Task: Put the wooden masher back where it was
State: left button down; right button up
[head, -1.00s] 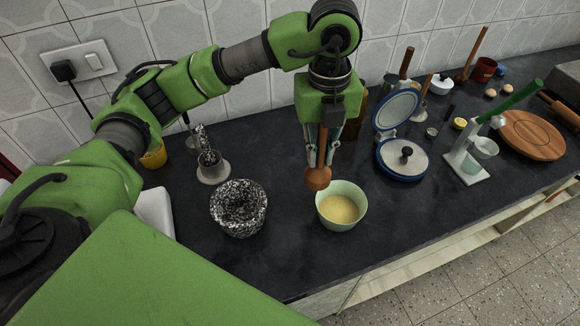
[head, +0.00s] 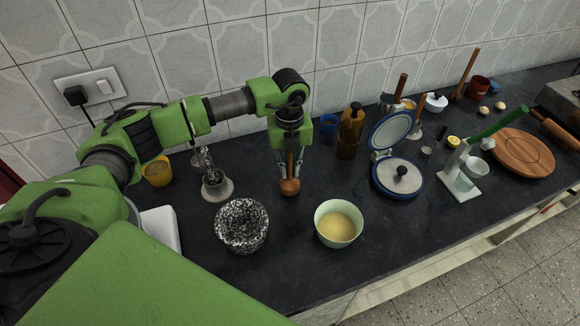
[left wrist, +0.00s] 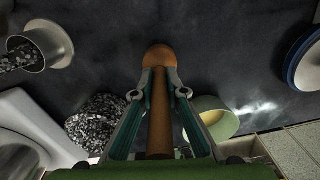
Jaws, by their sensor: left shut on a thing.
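The wooden masher (head: 290,187) is upright in my left gripper (head: 289,158), its round brown head pointing down. The gripper is shut on its handle. In the left wrist view the masher's handle (left wrist: 160,125) runs between the two fingers and its ball end lies beyond the fingertips. The masher is over the dark counter (head: 300,262), behind the gap between the speckled bowl and the pale green bowl. I cannot tell whether its head touches the counter. My right gripper is not in view.
The speckled bowl (head: 242,226) and the pale green bowl (head: 339,224) with yellow contents stand in front. A steel tumbler (head: 215,183) stands left. A blue-rimmed press (head: 399,178) stands further right.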

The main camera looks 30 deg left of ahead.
pick_arm(q)
jog(key=shift+f, duration=0.55)
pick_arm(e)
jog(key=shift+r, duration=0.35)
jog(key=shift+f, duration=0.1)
pick_arm(q)
jog(key=c, duration=2.4)
grip_release()
jog(key=shift+f, duration=0.2)
jog(key=o, duration=0.4)
jog(key=shift+r, duration=0.15)
